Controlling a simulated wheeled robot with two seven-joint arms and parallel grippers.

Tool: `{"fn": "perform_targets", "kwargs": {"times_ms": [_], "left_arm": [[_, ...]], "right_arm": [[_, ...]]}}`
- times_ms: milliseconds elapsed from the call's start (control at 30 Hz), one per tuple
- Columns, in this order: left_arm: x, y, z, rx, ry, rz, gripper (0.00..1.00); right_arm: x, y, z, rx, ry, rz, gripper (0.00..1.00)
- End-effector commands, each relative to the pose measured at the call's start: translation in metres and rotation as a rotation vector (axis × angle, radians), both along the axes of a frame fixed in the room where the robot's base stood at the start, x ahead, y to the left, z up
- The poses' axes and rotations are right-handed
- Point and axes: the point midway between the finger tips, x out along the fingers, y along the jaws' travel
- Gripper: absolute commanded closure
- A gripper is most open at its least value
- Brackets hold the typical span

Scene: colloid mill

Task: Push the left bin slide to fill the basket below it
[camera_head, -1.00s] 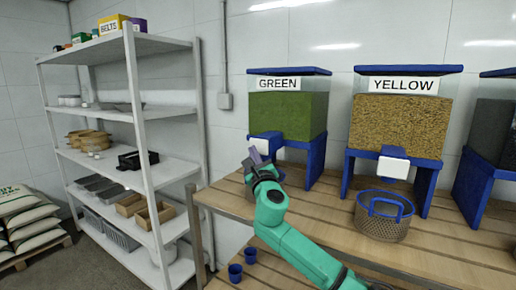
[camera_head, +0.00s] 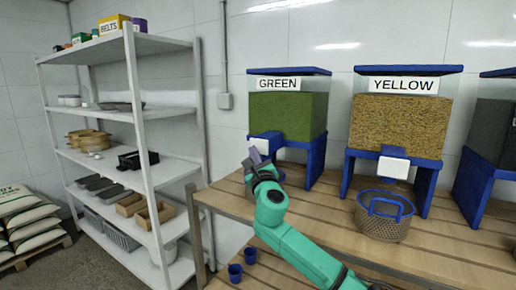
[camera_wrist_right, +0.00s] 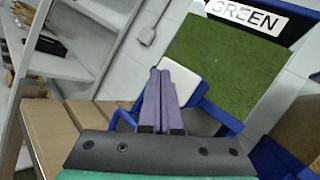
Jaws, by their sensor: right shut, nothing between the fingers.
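The left bin (camera_head: 287,106), labelled GREEN and full of green material, stands on blue legs on the wooden table. Its slide (camera_head: 266,144) has a white front plate; the plate also shows in the right wrist view (camera_wrist_right: 183,78). My right gripper (camera_head: 257,160) is shut and empty, with its purple fingers (camera_wrist_right: 158,95) right in front of the slide plate. I cannot tell whether they touch it. The basket below this bin is mostly hidden behind my gripper; a bit of blue rim (camera_wrist_right: 124,119) shows in the right wrist view. My left gripper is not in view.
A dark bin is at the far right. Two blue cups (camera_head: 243,264) sit lower down. A metal shelf (camera_head: 148,165) stands at the left.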

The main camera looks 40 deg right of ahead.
Motion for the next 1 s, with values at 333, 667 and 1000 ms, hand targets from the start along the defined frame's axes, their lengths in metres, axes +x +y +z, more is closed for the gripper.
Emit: {"fn": "perform_targets", "kwargs": {"times_ms": [333,667,1000], "left_arm": [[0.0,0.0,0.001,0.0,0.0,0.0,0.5],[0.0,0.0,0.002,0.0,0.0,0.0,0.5],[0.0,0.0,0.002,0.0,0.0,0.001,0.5]], "right_arm": [[0.001,-0.003,0.001,-0.002,0.0,-0.001,1.0],[0.002,-0.008,0.0,0.0,0.0,0.0,1.0],[0.003,-0.01,0.0,0.0,-0.001,-0.001,1.0]]}}
